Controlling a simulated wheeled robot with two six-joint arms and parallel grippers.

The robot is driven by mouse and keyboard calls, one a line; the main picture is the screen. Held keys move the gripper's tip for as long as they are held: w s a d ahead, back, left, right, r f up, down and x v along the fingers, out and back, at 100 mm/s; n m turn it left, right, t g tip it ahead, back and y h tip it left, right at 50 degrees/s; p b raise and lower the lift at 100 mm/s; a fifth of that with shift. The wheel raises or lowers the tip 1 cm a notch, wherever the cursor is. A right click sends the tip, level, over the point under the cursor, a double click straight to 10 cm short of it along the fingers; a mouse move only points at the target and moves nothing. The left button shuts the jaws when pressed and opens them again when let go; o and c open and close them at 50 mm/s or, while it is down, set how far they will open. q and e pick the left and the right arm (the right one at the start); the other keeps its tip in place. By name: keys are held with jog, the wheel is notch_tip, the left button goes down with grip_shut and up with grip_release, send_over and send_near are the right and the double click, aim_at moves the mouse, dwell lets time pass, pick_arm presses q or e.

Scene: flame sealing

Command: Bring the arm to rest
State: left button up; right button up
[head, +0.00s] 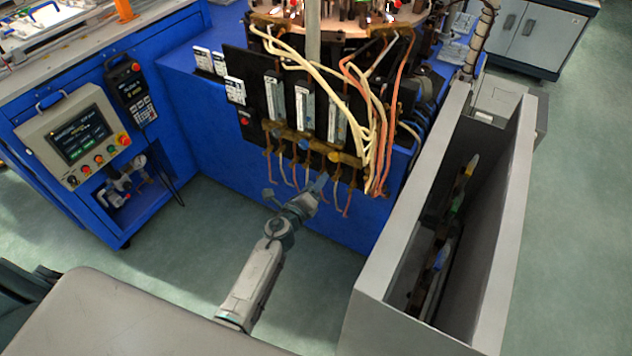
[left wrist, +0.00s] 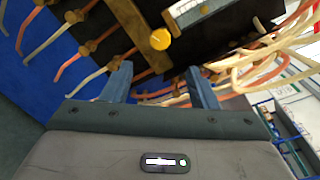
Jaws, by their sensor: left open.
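My left gripper (head: 318,187) is in front of the blue machine (head: 225,150), just below its row of valves and hoses. In the left wrist view its two fingers stand apart with a clear gap between them, and nothing is held in the gap. Beyond the fingertips are the machine's dark panel, a yellow round knob (left wrist: 160,39) and several hoses with brass fittings. I cannot tell whether the fingers touch any hose. My right gripper is in neither view.
A deep grey open bin (head: 382,290) with coloured items inside stands to the right of my arm. Cream and orange hoses (head: 345,85) hang down the machine front. A control panel (head: 75,135) sits on a blue bench at left. Open green floor (head: 180,265) lies between.

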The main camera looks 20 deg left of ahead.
pick_arm(q)
jog(key=s+a+f+n+g+y, duration=0.3)
jog(key=s+f+n, duration=0.4)
jog(key=s+f, duration=0.6)
jog(key=s+a+f+n+g, duration=0.4)
jog(key=s+f+n, duration=0.35)
jog(key=f, duration=0.95)
jog(key=s+a+f+n+g, duration=0.1)
jog(key=s+f+n+g, duration=0.2)
jog(key=s, duration=0.8)
jog(key=s+a+f+n+g, duration=0.1)
jog(key=s+f+n, duration=0.4)
jog(key=s, duration=0.7)
jog(key=s+a+f+n+g, duration=0.1)
jog(key=s+f+n+g, duration=0.3)
jog(key=s, duration=0.8)
notch_tip(320, 180, down, 2)
jog(key=shift+s+a+f+g, duration=0.15)
jog(key=shift+a+f+g, duration=0.05)
jog(key=shift+g, duration=0.1)
